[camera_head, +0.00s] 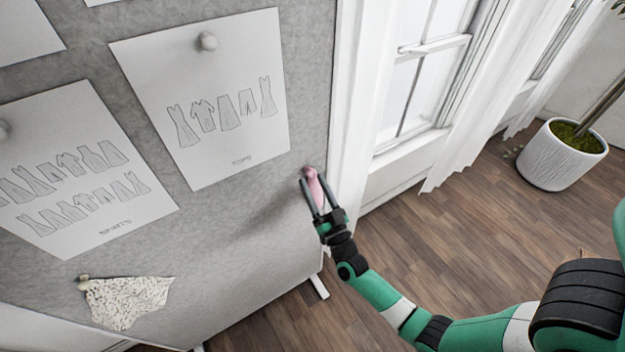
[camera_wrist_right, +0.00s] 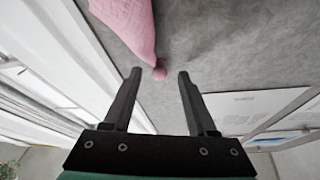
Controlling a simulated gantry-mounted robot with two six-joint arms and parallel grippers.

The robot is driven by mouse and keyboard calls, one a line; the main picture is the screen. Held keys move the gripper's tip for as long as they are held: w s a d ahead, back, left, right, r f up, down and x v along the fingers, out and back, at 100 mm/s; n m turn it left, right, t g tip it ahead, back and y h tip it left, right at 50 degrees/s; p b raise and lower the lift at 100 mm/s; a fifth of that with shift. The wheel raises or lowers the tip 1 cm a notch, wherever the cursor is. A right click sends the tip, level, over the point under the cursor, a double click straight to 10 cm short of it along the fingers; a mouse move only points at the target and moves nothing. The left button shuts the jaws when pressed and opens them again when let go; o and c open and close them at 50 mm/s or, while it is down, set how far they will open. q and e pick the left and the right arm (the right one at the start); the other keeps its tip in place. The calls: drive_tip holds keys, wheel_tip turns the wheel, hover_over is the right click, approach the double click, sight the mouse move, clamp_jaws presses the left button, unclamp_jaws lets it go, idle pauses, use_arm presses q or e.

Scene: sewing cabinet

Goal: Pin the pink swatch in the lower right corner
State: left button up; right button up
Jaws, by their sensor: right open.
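The pink swatch (camera_head: 315,187) hangs on the grey board (camera_head: 233,211) near its right edge, below and right of the nearer drawing sheet. A round pink pin head (camera_wrist_right: 159,73) sits at the tip of the swatch (camera_wrist_right: 128,25), against the board. My right gripper (camera_head: 312,177) is open in front of the swatch and partly covers it in the head view. In the right wrist view its fingertips (camera_wrist_right: 159,71) stand on either side of the pin head, with a gap visible at each side. My left gripper is not in view.
Pinned paper sheets with clothing drawings (camera_head: 206,100) cover the upper board. A speckled cloth swatch (camera_head: 127,301) hangs at the lower left. A white curtain and window (camera_head: 415,75) stand right of the board. A potted plant (camera_head: 562,158) is farther right. The wooden floor is open.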

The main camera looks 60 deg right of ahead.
drive_tip(key=v, duration=1)
drive_tip(key=shift+p, duration=0.35)
